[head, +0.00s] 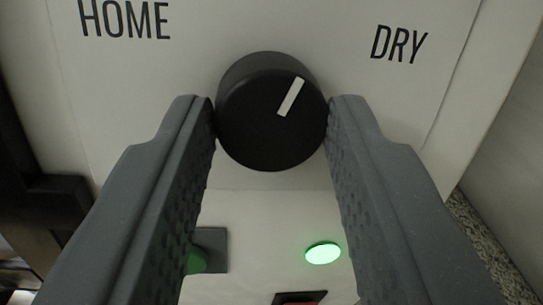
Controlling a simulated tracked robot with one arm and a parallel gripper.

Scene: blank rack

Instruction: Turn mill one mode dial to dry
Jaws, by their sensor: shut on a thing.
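The black round mode dial (255,130) is in the upper middle of the head view, on a pale panel (230,25). Its white pointer mark (291,96) tilts up and to the right, between the printed HOME label (124,19) at upper left and the DRY label (399,44) at upper right. It leans to the DRY side. My gripper (271,110) is shut on the dial, with one grey finger against its left side and one against its right side. The fingers hide parts of the panel.
Below the dial are a lit green oval light (323,253), a green button (197,259) partly behind the left finger, and a dark-framed red part (300,298) cut off by the bottom edge. A dark structure (45,215) stands at the left. The panel's right edge is near the right finger.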

